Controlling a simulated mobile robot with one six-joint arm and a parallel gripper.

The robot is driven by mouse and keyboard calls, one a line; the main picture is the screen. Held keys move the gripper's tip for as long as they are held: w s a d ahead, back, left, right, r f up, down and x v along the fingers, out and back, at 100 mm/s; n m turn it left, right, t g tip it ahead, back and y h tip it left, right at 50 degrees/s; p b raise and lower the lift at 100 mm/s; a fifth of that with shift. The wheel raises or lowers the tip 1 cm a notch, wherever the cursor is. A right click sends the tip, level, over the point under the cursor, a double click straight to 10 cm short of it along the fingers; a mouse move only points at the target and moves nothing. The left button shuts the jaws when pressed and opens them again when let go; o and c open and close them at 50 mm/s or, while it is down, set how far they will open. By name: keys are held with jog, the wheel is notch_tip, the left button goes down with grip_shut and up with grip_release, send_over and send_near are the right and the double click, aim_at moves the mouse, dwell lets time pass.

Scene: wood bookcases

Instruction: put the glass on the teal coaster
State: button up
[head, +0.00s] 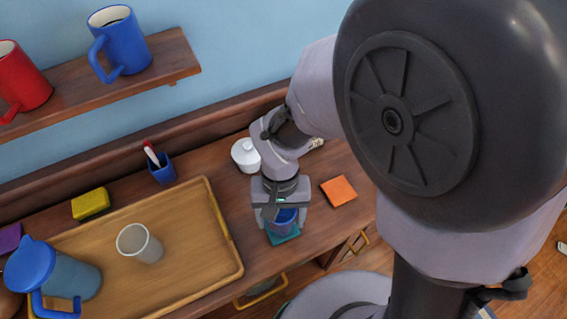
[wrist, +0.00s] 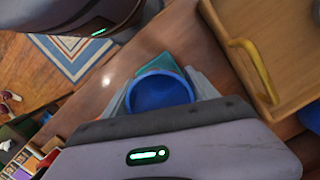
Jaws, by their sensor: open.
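A blue cup-like glass (head: 284,219) stands upright on the teal coaster (head: 284,237) near the front edge of the wooden top. In the wrist view, the blue glass (wrist: 160,92) shows its round open rim, and the teal coaster (wrist: 154,67) shows beyond it. My gripper (head: 281,222) is open, with one finger on each side of the blue glass; I cannot tell whether they touch it. The gripper hides part of the glass and coaster in the head view. A clear, greyish glass (head: 140,244) stands on the tray to the left.
The wooden tray (head: 226,231) also holds a blue-lidded jug (head: 65,277). An orange coaster (head: 339,191) lies right of my gripper. A white lidded pot (head: 245,156) stands behind it. A blue pen cup (head: 162,171) and yellow sponge (head: 90,203) are behind the tray. Mugs stand on the shelf (head: 165,60).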

jog(key=shift+o, duration=0.7)
jog(key=shift+r, duration=0.1)
notch_tip(320, 180, up, 12)
jog(key=w+p, duration=0.2)
jog(key=p, duration=0.4)
jog(key=s+d+r+m+t+y, duration=0.2)
jog(key=d+r+m+t, duration=0.3)
jog(key=d+r, duration=0.8)
jog(key=s+r+t, duration=0.1)
jog(key=t, duration=0.1)
jog(key=shift+s+m+t, duration=0.15)
jog(key=shift+m+t, duration=0.15)
